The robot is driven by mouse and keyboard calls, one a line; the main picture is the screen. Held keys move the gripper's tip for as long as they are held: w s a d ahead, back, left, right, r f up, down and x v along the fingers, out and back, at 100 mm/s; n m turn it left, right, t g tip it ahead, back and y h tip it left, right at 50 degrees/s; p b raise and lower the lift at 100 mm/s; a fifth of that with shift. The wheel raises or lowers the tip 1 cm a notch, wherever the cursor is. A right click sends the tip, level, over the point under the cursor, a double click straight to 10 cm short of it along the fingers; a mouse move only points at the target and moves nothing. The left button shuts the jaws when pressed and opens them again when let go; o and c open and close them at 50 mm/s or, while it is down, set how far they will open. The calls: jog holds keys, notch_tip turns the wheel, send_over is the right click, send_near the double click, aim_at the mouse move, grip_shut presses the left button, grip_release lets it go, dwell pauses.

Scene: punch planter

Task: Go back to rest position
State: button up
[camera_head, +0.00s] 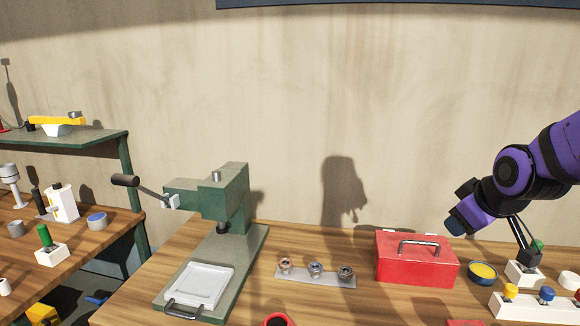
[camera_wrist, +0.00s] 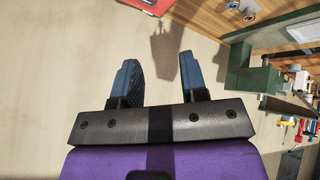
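My purple arm reaches in from the right edge in the head view, with my gripper (camera_head: 458,222) held in the air above the right part of the bench, near the red toolbox (camera_head: 418,262). In the wrist view my gripper (camera_wrist: 165,80) shows two blue fingers spread apart, with only the wall visible between them. It is open and holds nothing. The green punch press (camera_head: 225,205) with its lever stands at the left of the bench, a white tray (camera_head: 203,284) on its base.
A metal strip (camera_head: 316,281) with three small round parts lies mid-bench. A blue-rimmed yellow bowl (camera_head: 482,273) and a white block with coloured knobs (camera_head: 530,308) are at the right. A second wooden table (camera_head: 88,240) stands left. The wall area above the bench is clear.

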jog(key=s+a+r+m+g, duration=0.1)
jog(key=s+r, duration=0.3)
jog(key=s, duration=0.5)
jog(key=s+a+r+m+g, duration=0.1)
jog(key=s+r+m, duration=0.3)
jog(key=s, duration=0.5)
jog(key=shift+a+r+m, duration=0.3)
jog(key=shift+a+r, duration=0.25)
jog(key=shift+r, duration=0.05)
jog(key=shift+s, duration=0.1)
